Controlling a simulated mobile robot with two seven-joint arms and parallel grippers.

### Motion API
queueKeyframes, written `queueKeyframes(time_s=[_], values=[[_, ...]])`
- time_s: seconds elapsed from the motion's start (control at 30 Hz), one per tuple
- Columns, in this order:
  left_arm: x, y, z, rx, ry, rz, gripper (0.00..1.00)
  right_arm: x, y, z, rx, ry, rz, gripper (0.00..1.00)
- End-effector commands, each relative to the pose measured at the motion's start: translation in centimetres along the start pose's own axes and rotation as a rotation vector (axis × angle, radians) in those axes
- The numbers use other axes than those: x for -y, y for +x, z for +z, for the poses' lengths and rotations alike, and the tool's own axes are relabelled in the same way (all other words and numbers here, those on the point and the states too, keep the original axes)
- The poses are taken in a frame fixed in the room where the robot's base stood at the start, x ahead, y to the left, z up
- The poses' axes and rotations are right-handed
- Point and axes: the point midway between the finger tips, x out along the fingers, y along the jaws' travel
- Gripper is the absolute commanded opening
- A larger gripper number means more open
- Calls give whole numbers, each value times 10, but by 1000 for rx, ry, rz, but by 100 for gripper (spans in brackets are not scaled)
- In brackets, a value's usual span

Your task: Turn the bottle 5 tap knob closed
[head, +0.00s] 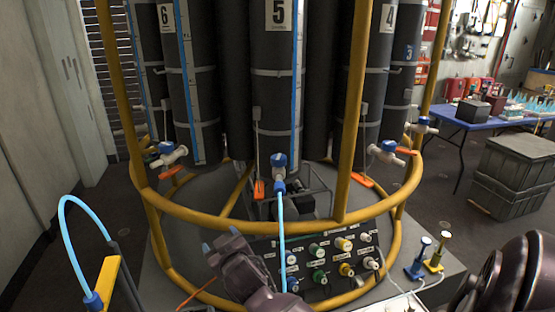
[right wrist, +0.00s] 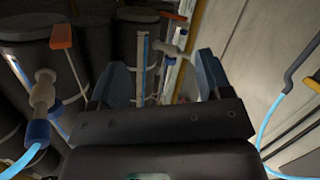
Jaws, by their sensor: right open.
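The bottle 5 tap (head: 279,172) is at the foot of the dark cylinder marked 5 (head: 279,60), in the middle of the head view. It has a blue top that looks like its knob (head: 279,160) and a light blue hose (head: 281,225) running down from it. A pale tap with a blue collar (right wrist: 42,95) and hose shows at the left of the right wrist view. My right gripper (head: 221,240) is open and empty, below and left of the bottle 5 tap, apart from it. Its blue fingers show in the wrist view (right wrist: 162,82). My left gripper is out of view.
A yellow ring rail (head: 250,227) circles the cylinders in front of the tap. A panel of coloured knobs (head: 330,262) sits below it. Other taps stand at bottle 6 (head: 172,153) and bottle 4 (head: 385,152). A blue table (head: 490,122) and grey crate (head: 510,175) are at right.

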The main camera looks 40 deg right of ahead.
Motion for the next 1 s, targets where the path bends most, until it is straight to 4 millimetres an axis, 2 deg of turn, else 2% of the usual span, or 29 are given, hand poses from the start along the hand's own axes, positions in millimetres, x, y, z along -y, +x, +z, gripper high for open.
queueKeyframes(time_s=[0.03, 0.2, 0.4, 0.57, 0.7, 0.83, 1.0], values=[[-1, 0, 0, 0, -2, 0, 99, -6, 14, -19, -7, 4, 45, 72], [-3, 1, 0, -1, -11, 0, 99, -35, 46, -67, 17, 30, 237, 72], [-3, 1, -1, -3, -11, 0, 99, -77, 62, -108, 77, 110, 533, 72], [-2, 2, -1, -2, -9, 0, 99, -108, 55, -124, 111, 200, 798, 72], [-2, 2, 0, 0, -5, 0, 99, -129, 38, -129, 104, 281, 1027, 72], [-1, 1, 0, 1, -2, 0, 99, -139, 21, -127, 69, 348, 1191, 72], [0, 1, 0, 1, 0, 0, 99, -145, 9, -124, 29, 395, 1287, 72]])
